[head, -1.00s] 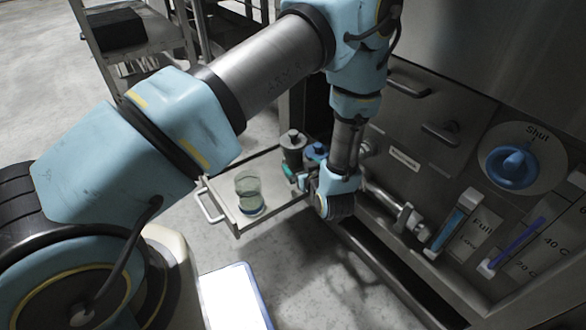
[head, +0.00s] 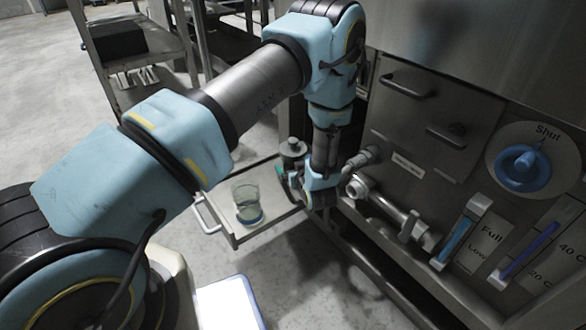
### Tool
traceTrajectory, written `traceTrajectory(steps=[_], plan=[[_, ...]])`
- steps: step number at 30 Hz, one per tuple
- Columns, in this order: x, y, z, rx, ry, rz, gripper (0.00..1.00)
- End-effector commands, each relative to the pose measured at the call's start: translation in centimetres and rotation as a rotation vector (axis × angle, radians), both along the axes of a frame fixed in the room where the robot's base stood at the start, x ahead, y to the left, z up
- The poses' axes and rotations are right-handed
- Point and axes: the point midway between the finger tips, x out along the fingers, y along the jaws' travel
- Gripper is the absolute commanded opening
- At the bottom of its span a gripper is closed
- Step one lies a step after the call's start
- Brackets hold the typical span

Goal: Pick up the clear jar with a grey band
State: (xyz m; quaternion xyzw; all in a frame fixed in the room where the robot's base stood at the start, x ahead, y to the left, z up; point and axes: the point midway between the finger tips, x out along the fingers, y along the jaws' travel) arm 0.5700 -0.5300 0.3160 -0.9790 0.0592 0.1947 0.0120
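A clear jar (head: 247,203) with a bluish-green tint stands upright on a pulled-out tray (head: 237,235), near its front left corner. A darker ring shows low on the jar, but its colour is hard to make out. My gripper (head: 293,183) hangs over the right part of the tray, to the right of the jar and apart from it. The wrist hides much of the gripper, and its fingers are too small and dark to tell whether they are open or shut.
A dark bottle with a round grey top (head: 292,148) stands behind the jar, close to my gripper. The washer's front panel (head: 420,130), with a pipe (head: 385,208) and a blue dial (head: 523,167), rises to the right. The tray has a handle (head: 205,214).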

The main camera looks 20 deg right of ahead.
Motion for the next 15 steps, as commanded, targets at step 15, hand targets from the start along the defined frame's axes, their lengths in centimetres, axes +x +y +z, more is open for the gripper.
traceTrajectory(steps=[15], plan=[[0.18,-0.06,-0.03,0.000,0.000,-0.001,0.67]])
